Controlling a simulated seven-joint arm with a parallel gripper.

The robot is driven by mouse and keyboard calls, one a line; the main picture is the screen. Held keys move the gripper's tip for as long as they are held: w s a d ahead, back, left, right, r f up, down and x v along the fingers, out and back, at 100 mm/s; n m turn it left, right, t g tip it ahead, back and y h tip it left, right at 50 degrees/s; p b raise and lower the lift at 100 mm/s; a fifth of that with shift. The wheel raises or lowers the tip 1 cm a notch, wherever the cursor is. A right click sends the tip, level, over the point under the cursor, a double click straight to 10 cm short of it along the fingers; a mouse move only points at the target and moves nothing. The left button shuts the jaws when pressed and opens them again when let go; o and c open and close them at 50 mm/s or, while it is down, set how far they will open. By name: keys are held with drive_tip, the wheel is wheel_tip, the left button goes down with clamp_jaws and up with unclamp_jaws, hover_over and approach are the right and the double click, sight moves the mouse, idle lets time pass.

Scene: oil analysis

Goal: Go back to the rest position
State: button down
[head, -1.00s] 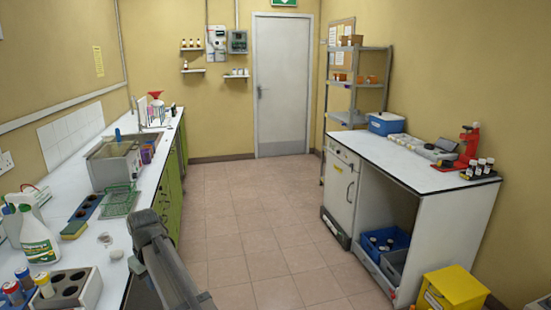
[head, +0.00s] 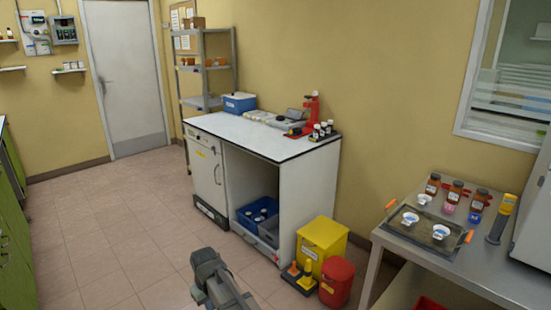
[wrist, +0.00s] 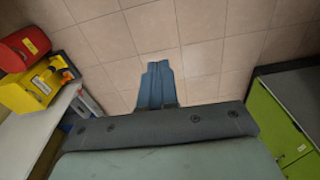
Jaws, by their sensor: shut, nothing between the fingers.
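My gripper shows in the wrist view (wrist: 158,82), where its two blue-grey fingers are pressed together with nothing between them. Bare floor tiles lie beyond the fingertips. In the head view, part of my arm (head: 215,280) shows at the bottom, left of the middle, over the tiled floor. Its fingertips cannot be made out there. The gripper is clear of the benches and touches nothing that I can see.
A white bench (head: 260,132) stands across the floor. A yellow bin (head: 322,243) and red bin (head: 337,280) stand beside it. A steel table (head: 390,240) with a tray (head: 425,228) is at right. Green cabinets (head: 12,240) stand at left. The floor between is free.

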drive_tip(key=s+d+f+m, duration=0.2)
drive_tip(key=d+f+m, duration=0.15)
drive_tip(key=d, duration=0.95)
drive_tip(key=s+d+f+m, duration=0.2)
drive_tip(key=s+d+f, duration=0.15)
drive_tip(key=d, duration=0.95)
drive_tip(key=s+d+f+m, duration=0.2)
drive_tip(key=d+f+m, duration=0.15)
drive_tip(key=d, duration=1.05)
drive_tip(key=s+f+g, duration=0.3)
drive_tip(key=s+f, duration=0.7)
drive_tip(key=s, duration=0.4)
drive_tip(key=s+f+g, duration=0.4)
drive_tip(key=s+f, duration=0.7)
drive_tip(key=s, duration=0.4)
drive_tip(key=shift+a+f+h, duration=0.15)
drive_tip(key=shift+a+h, duration=0.15)
